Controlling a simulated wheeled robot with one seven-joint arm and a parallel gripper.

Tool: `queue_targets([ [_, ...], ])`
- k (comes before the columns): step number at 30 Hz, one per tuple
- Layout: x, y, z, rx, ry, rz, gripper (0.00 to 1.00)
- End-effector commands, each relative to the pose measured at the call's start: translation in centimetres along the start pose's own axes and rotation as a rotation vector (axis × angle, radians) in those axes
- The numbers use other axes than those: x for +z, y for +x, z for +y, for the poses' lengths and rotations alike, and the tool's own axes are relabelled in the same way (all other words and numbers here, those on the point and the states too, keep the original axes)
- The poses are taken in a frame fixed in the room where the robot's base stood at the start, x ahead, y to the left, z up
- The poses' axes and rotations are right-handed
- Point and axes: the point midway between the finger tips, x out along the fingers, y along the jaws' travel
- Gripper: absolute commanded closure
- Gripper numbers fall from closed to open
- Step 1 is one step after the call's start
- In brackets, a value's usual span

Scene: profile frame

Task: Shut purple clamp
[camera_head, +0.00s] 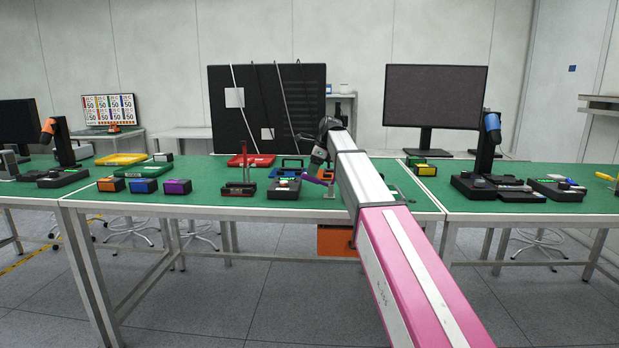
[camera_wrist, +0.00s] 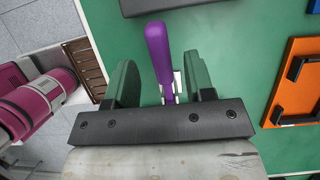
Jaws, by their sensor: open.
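The purple clamp handle (camera_head: 316,181) shows on the green table in the head view, just under my gripper, sticking out to the left at a slant. Its metal base (camera_head: 330,193) is partly hidden by my arm. In the wrist view the purple handle (camera_wrist: 158,48) points up the picture, with a small metal part (camera_wrist: 176,82) beside its lower end. My gripper (camera_wrist: 160,84) is open, one finger on each side of the handle's lower part, with visible gaps on both sides. Whether the handle touches my gripper's palm cannot be told.
A dark device (camera_head: 284,189) stands left of the clamp. Orange (camera_head: 111,184), blue (camera_head: 143,185) and purple (camera_head: 177,186) boxes line the front left. A red tray (camera_head: 251,160) lies behind.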

Motion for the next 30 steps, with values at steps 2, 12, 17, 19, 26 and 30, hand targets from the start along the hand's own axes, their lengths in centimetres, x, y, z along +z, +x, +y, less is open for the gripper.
queue_targets([
  [2, 0.0, 1.2, 0.1, 0.0, 0.0, 0.0, 0.51],
  [12, 0.0, 3.3, 0.0, -0.001, 0.0, 0.0, 0.51],
  [17, 0.0, 3.3, 0.0, -0.001, 0.0, 0.0, 0.51],
  [19, 0.0, 3.3, 0.0, -0.001, -0.001, 0.0, 0.54],
  [26, 0.0, 3.3, 0.0, -0.001, -0.001, 0.0, 0.9],
  [30, 0.1, 3.3, 0.0, -0.001, -0.001, -0.006, 0.9],
])
